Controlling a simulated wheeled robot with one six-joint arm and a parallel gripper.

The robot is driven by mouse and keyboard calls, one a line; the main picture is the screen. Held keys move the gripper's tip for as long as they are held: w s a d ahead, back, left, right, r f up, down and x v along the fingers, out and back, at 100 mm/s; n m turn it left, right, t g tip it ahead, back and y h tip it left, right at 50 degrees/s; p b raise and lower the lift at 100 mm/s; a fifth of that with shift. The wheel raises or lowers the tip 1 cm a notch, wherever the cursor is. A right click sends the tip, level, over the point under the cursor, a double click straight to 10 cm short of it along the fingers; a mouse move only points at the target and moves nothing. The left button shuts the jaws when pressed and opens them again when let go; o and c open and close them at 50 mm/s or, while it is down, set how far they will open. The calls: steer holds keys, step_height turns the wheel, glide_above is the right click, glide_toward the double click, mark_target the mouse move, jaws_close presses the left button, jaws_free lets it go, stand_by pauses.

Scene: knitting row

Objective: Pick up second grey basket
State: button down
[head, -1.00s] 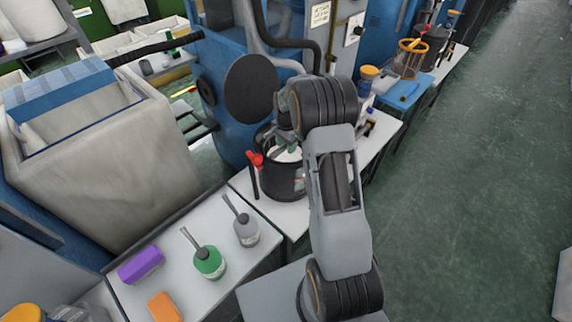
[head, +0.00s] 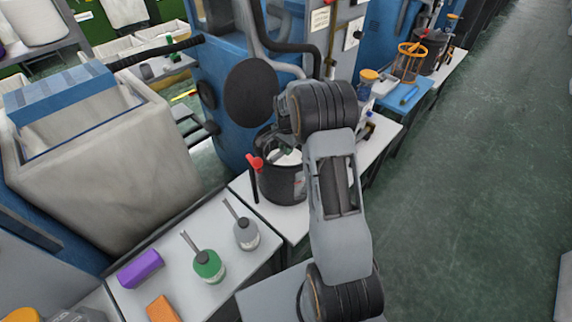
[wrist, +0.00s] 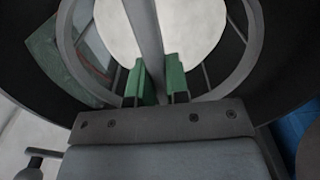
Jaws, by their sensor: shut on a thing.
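A dark grey basket (head: 282,184) stands upright on the white table just beyond my arm. It is round and open, with something white inside. My gripper (wrist: 158,84) reaches down into its top. In the wrist view, the green fingertips close on a grey bar that crosses the opening of the basket (wrist: 272,72). In the head view my wrist hides part of the basket's rim. Another dark basket (head: 431,52) stands far back along the row of tables.
A red-topped tool (head: 254,163) stands against the basket's left side. A blue machine is behind; the floor (head: 480,190) at right is clear.

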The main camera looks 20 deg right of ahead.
steer(key=shift+r, duration=0.15)
step_height(320, 180, up, 52)
steer(key=p, duration=1.5)
stand_by(0.3)
stand_by(0.4)
